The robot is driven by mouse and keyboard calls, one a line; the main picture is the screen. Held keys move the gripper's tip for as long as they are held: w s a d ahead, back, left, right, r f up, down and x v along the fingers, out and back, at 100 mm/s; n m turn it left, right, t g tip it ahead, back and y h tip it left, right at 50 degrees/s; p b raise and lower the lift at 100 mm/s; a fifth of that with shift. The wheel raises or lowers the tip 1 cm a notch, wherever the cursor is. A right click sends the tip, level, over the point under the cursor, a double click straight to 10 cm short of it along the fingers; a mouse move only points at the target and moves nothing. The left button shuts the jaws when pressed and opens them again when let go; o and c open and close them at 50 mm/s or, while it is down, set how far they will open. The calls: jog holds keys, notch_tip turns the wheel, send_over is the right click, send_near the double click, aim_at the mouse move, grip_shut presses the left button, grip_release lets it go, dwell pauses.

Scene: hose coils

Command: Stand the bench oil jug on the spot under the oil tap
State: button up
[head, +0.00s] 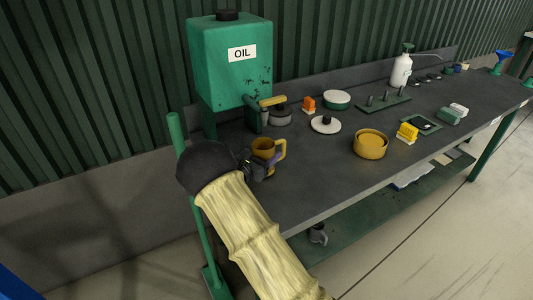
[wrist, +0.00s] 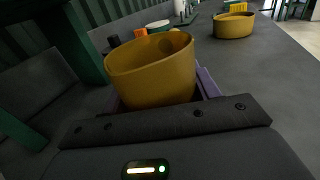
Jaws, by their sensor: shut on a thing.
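The mustard-yellow oil jug (head: 264,144) is upright over the near left end of the bench (head: 310,190), its handle to the right in the head view. My gripper (head: 258,168) is shut on the jug, with purple fingers around its lower part; in the wrist view the jug (wrist: 150,75) fills the middle, open top up. I cannot tell whether its base touches the bench. The green oil tank (head: 229,60) stands behind it. The oil tap (head: 268,102) with its yellow handle is just behind and above the jug. The spot under the tap is not clearly visible.
A wide mustard bowl (head: 370,144) stands further right. A green post (head: 190,180) rises at the bench's left end. Bare bench lies between jug and bowl.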

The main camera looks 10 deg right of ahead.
jog(key=shift+w+f, duration=0.1)
jog(key=shift+f, duration=0.25)
dwell(0.3)
jog(key=shift+f+b, duration=0.15)
jog(key=shift+b, duration=0.15)
jog(key=o, duration=1.1)
jog(key=shift+o, duration=0.2)
jog(key=shift+p+v, duration=0.8)
jog(key=shift+v, duration=3.25)
jog(key=v, duration=1.7)
